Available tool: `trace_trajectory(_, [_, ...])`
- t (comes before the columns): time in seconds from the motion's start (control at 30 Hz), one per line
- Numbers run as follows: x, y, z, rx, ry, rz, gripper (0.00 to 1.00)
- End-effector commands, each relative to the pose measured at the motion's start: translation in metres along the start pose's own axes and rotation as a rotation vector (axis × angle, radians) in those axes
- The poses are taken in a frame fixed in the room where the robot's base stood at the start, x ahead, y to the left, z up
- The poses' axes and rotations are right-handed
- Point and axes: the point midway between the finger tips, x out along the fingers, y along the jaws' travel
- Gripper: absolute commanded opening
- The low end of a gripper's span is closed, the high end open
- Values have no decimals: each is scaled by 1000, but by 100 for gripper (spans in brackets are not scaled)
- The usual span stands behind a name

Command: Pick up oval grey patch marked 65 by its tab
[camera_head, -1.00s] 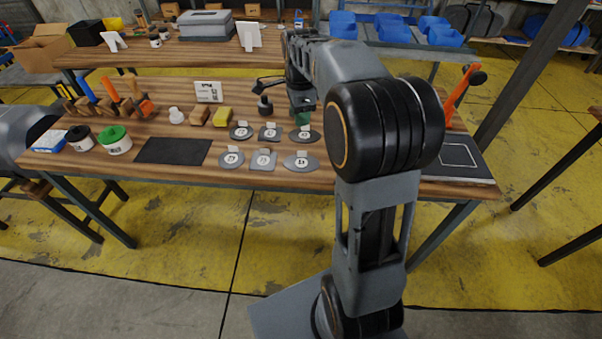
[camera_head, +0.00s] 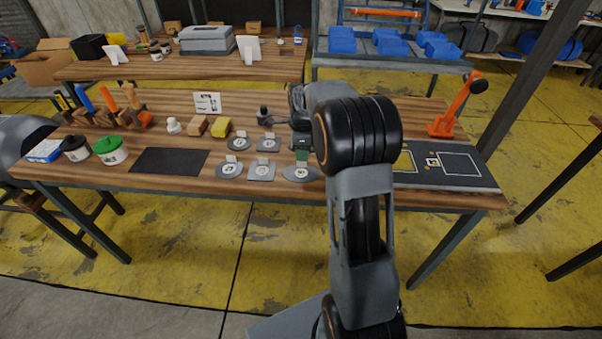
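Two rows of grey patches with pale upright tabs lie on the workbench. The near-right oval patch (camera_head: 300,174) lies flat; its number is too small to read surely. My gripper (camera_head: 302,158) points down at that patch's tab, with green at its tip. The tip covers the tab, and I cannot tell whether it touches it or whether the fingers are open. The far-right oval patch is hidden behind my gripper and arm. A round patch (camera_head: 230,171) and a squarish patch (camera_head: 262,172) lie left in the near row.
A dark mat (camera_head: 170,161) lies left of the patches. A marked dark board (camera_head: 455,172) and an orange lever tool (camera_head: 450,112) are at the right. Bare wood shows along the front edge.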

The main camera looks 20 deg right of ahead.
Motion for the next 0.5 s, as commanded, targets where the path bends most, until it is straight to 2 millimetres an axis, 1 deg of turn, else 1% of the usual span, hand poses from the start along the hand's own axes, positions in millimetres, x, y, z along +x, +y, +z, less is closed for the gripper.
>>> trace_trajectory(0.1, [19,-1,0,0,2,5,34])
trace_trajectory(0.23, [35,-2,0,0,1,4,34])
trace_trajectory(0.37, [45,-2,0,0,1,2,34])
trace_trajectory(0.5, [47,-2,0,0,0,1,34])
